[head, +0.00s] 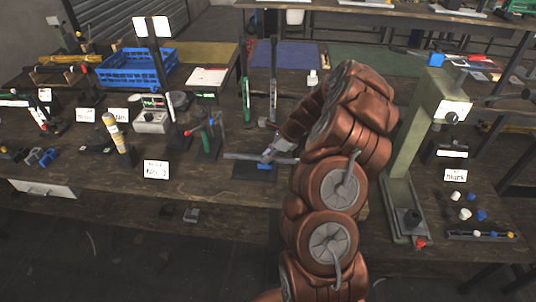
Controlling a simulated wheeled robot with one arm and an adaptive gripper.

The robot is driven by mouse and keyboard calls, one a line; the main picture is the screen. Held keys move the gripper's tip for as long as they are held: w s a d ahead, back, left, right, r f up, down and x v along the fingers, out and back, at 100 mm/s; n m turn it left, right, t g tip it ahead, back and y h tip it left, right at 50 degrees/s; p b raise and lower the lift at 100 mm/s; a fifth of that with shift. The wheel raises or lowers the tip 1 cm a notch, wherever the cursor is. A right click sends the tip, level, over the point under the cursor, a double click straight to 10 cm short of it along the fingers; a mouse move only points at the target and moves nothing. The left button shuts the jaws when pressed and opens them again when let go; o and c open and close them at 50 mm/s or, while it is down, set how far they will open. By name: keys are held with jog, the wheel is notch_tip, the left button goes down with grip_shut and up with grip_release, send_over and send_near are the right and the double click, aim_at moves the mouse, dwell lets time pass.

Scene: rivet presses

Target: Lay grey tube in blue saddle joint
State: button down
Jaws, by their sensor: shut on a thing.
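My gripper (272,155) is at the end of my copper-coloured arm, low over the middle of the bench. It is shut on a grey tube (242,156), which lies roughly level and sticks out to the left of the fingers. A small blue piece, likely the blue saddle joint (264,166), shows just below the gripper on a dark base plate (254,173). The gripper and tube partly hide it. I cannot tell whether the tube touches the saddle or is just above it.
A tall pale green press (412,160) stands right of my arm. A blue crate (137,68) is at the back left. Small coloured caps (465,213) lie at right. The bench front by the label (156,170) is fairly clear.

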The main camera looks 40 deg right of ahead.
jog(key=shift+f, duration=0.15)
jog(key=c, duration=0.9)
grip_release()
jog(key=shift+c, duration=0.2)
jog(key=v, duration=1.2)
